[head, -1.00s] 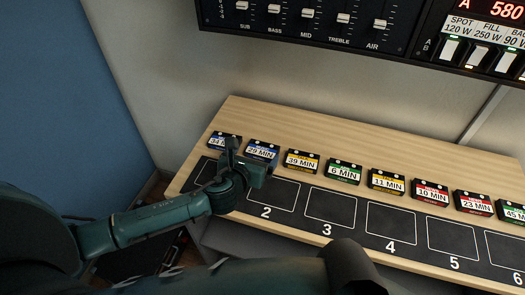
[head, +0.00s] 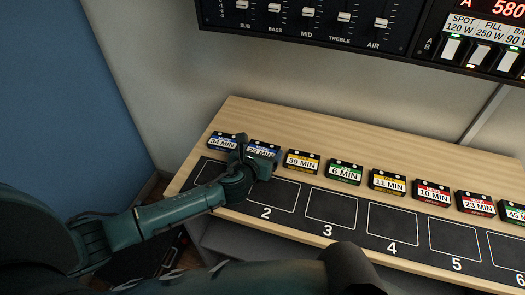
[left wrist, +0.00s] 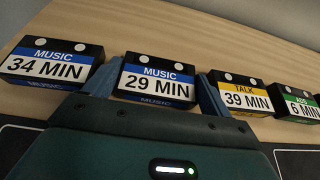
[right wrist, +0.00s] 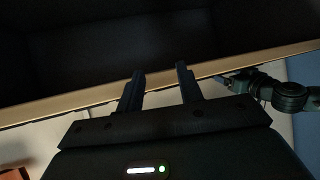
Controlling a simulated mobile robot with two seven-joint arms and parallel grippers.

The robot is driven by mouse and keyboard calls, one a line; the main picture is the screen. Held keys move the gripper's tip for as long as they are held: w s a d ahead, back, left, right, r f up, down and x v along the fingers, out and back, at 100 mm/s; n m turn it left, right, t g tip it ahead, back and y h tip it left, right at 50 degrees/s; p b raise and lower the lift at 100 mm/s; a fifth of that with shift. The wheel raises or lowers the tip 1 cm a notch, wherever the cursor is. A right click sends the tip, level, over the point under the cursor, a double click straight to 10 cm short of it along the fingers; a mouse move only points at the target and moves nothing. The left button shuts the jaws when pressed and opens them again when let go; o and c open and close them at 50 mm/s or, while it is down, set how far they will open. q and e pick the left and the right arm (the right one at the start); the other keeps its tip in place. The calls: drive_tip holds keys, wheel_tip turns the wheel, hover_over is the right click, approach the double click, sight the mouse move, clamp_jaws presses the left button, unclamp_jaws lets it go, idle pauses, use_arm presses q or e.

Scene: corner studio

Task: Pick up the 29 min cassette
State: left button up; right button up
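The 29 min cassette (head: 263,148) has a blue MUSIC label and lies on the wooden desk (head: 330,130) between the 34 min and 39 min cassettes. It also shows in the left wrist view (left wrist: 158,82). My left gripper (head: 258,156) is at this cassette and partly covers it in the head view. In the left wrist view its open fingers (left wrist: 157,90) stand on either side of the cassette, with small gaps visible. My right gripper (right wrist: 160,82) is open and empty in the right wrist view, near a wooden edge.
The blue 34 min cassette (head: 222,141) and yellow 39 min cassette (head: 302,161) lie close on both sides. More cassettes continue right, including the green 6 min one (head: 345,172). Numbered black slots (head: 331,206) line the front. A mixer panel (head: 300,22) is above the desk.

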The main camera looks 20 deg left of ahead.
use_arm(q)
drive_tip(key=shift+c, duration=1.3)
